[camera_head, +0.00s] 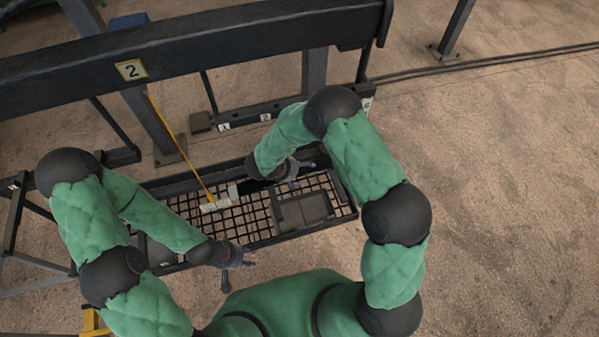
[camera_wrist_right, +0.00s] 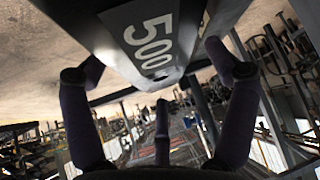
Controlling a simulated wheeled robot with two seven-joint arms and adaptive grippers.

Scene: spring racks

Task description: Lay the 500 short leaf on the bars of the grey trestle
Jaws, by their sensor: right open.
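The 500 short leaf (camera_wrist_right: 145,38) shows in the right wrist view as a dark bar whose end carries a white 500. It is just ahead of my right gripper (camera_wrist_right: 160,95), whose fingers are spread to either side and below. I cannot tell whether they touch it. In the head view my right gripper (camera_head: 290,176) is over the back edge of a mesh-floored tray, and the leaf cannot be made out clearly there. My left gripper (camera_head: 238,262) hangs at the tray's front edge, its jaw state unclear. I cannot identify the grey trestle with certainty.
The mesh tray (camera_head: 262,231) holds a grey flat block (camera_head: 302,210). A yellow cord (camera_head: 180,147) with a pale tag hangs from a dark beam (camera_head: 200,37) marked 2. A low rack (camera_head: 249,114) with number labels stands behind.

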